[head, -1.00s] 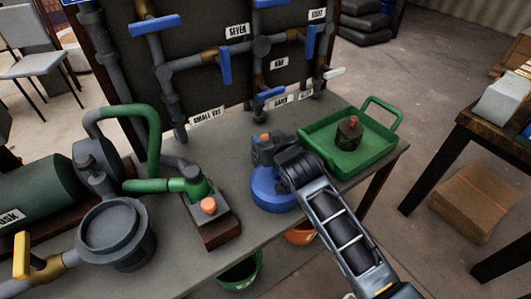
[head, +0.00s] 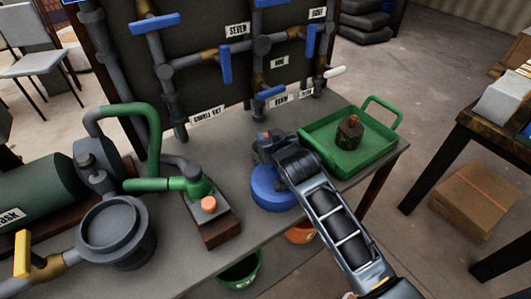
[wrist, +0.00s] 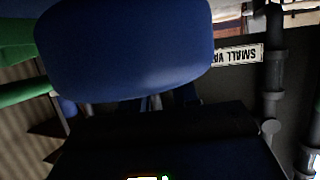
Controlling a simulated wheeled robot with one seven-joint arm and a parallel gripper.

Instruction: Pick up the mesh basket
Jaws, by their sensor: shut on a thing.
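My gripper (head: 268,150) is shut at the blue round body (head: 272,190) near the front edge of the bench, which I take for the mesh basket. I cannot make out any mesh on it. In the wrist view the blue body (wrist: 125,50) fills the upper left, smooth and very close, and hides the fingertips. A small orange tip (head: 263,135) shows just beyond my gripper. In the head view my wrist covers the grip itself. I cannot tell whether the blue body touches the bench.
A green tray (head: 385,150) holding a dark round thing with an orange knob (head: 350,127) stands right of my gripper. A pump with an orange knob (head: 209,204) and a grey vat (head: 115,233) stand left. A pipe board (head: 215,95) rises behind. Buckets sit under the bench edge.

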